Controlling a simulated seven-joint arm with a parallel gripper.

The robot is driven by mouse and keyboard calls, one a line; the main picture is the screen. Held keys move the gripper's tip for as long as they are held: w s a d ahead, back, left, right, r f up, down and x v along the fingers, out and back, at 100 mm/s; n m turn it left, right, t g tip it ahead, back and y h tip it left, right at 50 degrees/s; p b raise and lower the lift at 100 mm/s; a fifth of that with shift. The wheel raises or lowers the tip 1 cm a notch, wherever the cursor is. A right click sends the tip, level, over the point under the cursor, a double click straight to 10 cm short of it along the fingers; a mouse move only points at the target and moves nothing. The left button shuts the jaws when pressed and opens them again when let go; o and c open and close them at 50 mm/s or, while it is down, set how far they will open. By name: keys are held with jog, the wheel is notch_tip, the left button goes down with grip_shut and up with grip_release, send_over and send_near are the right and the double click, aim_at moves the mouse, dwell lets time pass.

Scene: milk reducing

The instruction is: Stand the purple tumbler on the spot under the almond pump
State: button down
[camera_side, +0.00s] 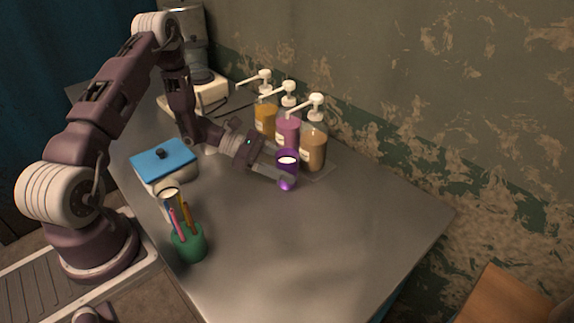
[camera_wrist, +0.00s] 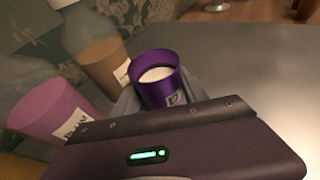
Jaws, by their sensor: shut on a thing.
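The purple tumbler (camera_side: 287,172) is upright, with white liquid inside. It also shows in the wrist view (camera_wrist: 155,86). My gripper (camera_side: 284,178) is shut around its sides; whether its base touches the counter I cannot tell. Three pump bottles with white heads stand just behind it: one amber (camera_side: 265,118), one pink (camera_side: 288,132) and one tan (camera_side: 313,150). The tumbler is in front of the pink and tan bottles. The pink (camera_wrist: 50,108) and tan (camera_wrist: 104,60) bottles are left of it in the wrist view.
A blue-lidded container (camera_side: 164,160), a small can (camera_side: 168,203) and a green cup of pens (camera_side: 188,243) stand at the counter's left. A pale appliance (camera_side: 192,93) is at the back. The grey counter (camera_side: 330,225) is clear at the front right.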

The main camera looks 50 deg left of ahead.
jog(key=c, duration=0.5)
grip_release()
jog(key=shift+a, duration=0.15)
